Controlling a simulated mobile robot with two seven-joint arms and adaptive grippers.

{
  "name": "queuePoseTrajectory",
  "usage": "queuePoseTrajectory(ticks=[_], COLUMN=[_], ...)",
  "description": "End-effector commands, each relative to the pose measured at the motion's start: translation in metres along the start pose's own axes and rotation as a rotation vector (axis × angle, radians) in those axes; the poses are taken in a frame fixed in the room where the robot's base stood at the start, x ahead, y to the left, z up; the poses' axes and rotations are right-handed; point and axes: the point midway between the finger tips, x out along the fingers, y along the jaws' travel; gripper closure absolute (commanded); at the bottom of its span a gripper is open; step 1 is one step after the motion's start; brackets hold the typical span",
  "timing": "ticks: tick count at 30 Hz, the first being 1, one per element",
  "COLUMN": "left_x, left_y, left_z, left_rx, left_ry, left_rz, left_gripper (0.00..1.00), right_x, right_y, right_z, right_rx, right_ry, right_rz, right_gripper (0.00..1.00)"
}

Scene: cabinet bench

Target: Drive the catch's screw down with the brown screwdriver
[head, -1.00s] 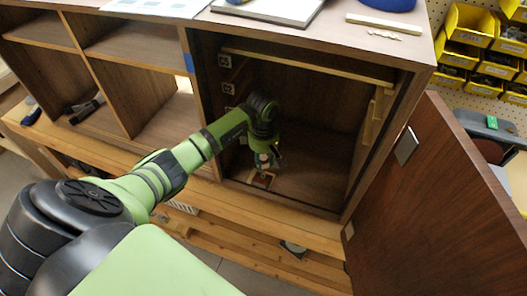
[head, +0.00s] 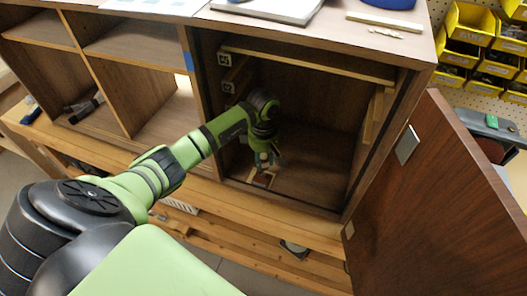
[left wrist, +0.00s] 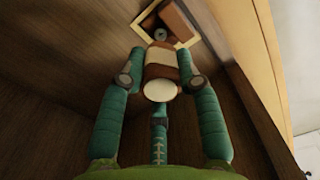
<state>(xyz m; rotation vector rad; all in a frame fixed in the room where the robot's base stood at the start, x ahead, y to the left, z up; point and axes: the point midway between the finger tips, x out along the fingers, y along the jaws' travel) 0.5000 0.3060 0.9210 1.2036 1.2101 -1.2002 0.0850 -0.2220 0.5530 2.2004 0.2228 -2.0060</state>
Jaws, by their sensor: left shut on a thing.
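The brown screwdriver (left wrist: 162,72), with a pale band and a pale round end, is between the teal fingers of my left gripper (left wrist: 158,66) in the left wrist view. The gripper is shut on its handle. Beyond it, the catch (left wrist: 181,20) is a brown block in a pale wooden frame, with a grey round screw part (left wrist: 160,34) beside it. The screwdriver's tip is hidden, so I cannot tell whether it touches the screw. In the head view my left gripper (head: 265,160) points down inside the open cabinet, just above the catch (head: 263,180). My right gripper is not in view.
The cabinet's side wall and front edge (head: 290,208) are close to my left gripper. The open door (head: 437,195) stands to the right. Open shelves (head: 128,50) lie to the left. The compartment floor right of the gripper is clear.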

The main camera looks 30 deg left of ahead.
Motion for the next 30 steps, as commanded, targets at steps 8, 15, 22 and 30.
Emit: queuePoseTrajectory(ticks=[8, 15, 22, 30], left_x=[0.0006, 0.0035, 0.0062, 0.0081], left_y=[0.0000, 0.0001, 0.0001, 0.0001], left_z=[0.0000, -0.0001, -0.0002, -0.0002], left_rx=[0.000, 0.000, 0.000, 0.001], left_ry=[0.000, 0.000, 0.000, 0.000], left_rz=[0.000, 0.000, 0.000, 0.000], left_gripper=[1.00, 1.00, 1.00, 1.00], right_x=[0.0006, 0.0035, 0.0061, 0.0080], right_y=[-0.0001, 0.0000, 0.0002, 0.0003], right_z=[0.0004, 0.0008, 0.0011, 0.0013], right_rx=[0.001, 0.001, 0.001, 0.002], right_ry=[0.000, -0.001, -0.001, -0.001], right_rz=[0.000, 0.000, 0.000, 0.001], right_gripper=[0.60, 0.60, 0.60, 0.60])
